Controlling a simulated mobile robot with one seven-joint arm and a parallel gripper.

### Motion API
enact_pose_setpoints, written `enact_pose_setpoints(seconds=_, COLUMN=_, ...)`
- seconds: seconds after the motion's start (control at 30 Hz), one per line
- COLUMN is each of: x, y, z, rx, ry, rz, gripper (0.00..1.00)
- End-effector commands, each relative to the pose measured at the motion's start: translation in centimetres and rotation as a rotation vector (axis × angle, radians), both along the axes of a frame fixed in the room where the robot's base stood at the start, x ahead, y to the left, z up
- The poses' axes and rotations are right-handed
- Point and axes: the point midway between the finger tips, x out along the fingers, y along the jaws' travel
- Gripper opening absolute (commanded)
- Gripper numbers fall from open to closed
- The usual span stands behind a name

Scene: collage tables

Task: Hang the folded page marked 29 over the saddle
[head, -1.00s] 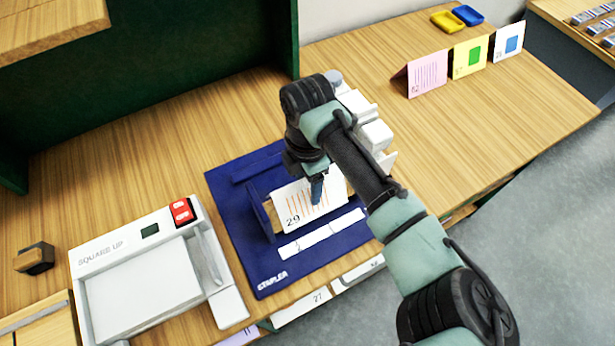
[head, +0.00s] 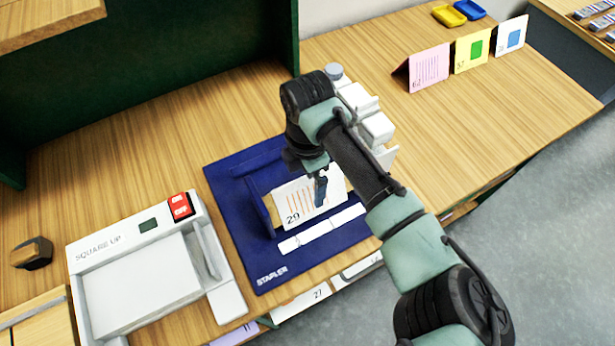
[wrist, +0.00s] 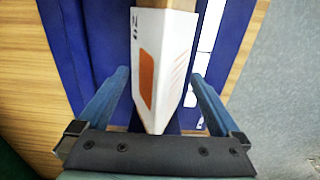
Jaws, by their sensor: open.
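The folded white page marked 29 (head: 300,203) sits over the blue stapler base (head: 262,274), with its number and orange lines facing forward. In the wrist view the page (wrist: 165,62) shows its fold and an orange patch, and it appears draped over a narrow support. The saddle beneath is mostly hidden by the page. A tan strip shows beyond the page's far end in the wrist view. My gripper (head: 321,190) is at the page's right part. Its open fingers (wrist: 160,80) stand apart on either side of the page, with visible gaps.
White stapler parts (head: 362,108) stand behind my arm. The square-up machine (head: 140,285) is at left. Pink (head: 428,68), yellow (head: 471,52) and white (head: 511,46) folded pages stand at the back right. Other pages, one marked 27 (head: 300,303), show below the table's front edge.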

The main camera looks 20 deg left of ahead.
Motion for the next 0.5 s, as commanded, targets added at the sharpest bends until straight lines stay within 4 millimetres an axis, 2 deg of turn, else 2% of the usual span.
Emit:
enact_pose_setpoints(seconds=0.17, x=0.1, y=0.0, z=2.4, rx=0.001, ry=-0.005, rz=0.001, gripper=1.0)
enact_pose_setpoints(seconds=0.5, x=0.1, y=0.0, z=9.8, rx=0.001, ry=-0.004, rz=0.001, gripper=1.0)
